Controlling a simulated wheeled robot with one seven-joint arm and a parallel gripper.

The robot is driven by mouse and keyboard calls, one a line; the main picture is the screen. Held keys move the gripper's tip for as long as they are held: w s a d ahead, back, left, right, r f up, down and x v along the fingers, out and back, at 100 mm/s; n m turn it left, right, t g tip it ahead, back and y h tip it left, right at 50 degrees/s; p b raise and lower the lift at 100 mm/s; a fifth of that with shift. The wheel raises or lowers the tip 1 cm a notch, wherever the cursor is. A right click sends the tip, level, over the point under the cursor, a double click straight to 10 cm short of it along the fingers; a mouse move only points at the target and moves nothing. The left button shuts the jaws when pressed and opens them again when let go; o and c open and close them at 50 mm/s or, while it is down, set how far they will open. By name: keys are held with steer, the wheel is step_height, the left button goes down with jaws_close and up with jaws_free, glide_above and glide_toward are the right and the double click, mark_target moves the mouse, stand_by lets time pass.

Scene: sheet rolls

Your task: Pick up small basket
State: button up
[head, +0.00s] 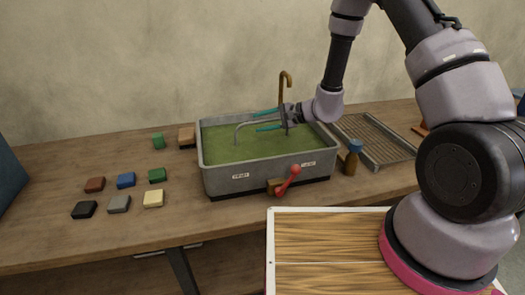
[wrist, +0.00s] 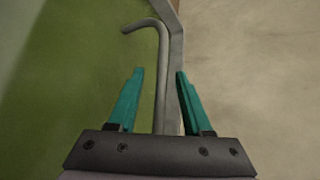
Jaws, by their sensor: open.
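No whole small basket shows plainly. A bent grey rod (head: 238,131) rises from the green contents of a grey rectangular tub (head: 268,180); I cannot tell whether it belongs to a basket below the green surface. My gripper (head: 257,120) is over the tub, its teal fingers open and pointing left. In the wrist view, the grey rod (wrist: 162,60) runs between the open fingers of my gripper (wrist: 160,73), with a gap on each side. The tub's rim (wrist: 176,50) shows just right of the rod.
A brown curved spout (head: 284,80) stands behind my gripper. A red-handled lever (head: 290,180) is at the tub's front. A wire rack (head: 380,142) and a brown bottle with a blue top (head: 352,158) stand right. Several coloured blocks (head: 126,180) lie on the table left.

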jaws_close()
stand_by(1.3)
